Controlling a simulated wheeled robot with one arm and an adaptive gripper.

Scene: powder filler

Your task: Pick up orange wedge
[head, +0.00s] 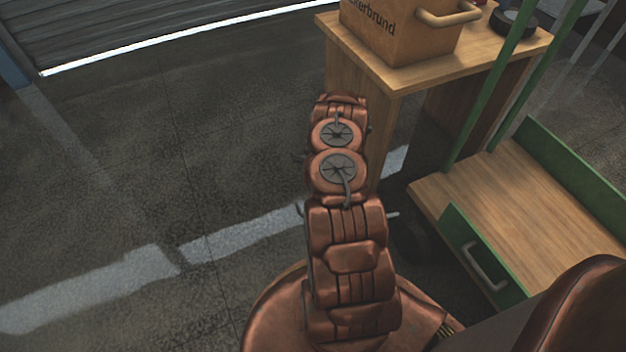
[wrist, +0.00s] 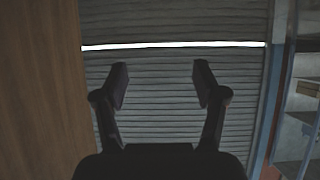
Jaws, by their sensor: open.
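No orange wedge can be made out in either view. My gripper (wrist: 160,85) is open and empty in the wrist view, with its two dark fingers apart. It faces a grey slatted shutter (wrist: 150,112), with nothing between the fingers. In the head view my copper-coloured arm stands up in the middle of the picture, beside a wooden table (head: 395,78); the gripper itself is not visible there.
A brown box (head: 400,35) with a handle and a dark round object (head: 513,22) are on the wooden table. A green-framed wooden cart (head: 540,205) stands at the right. The grey floor (head: 150,170) at the left is clear. A wooden surface (wrist: 40,90) fills the wrist view's left side.

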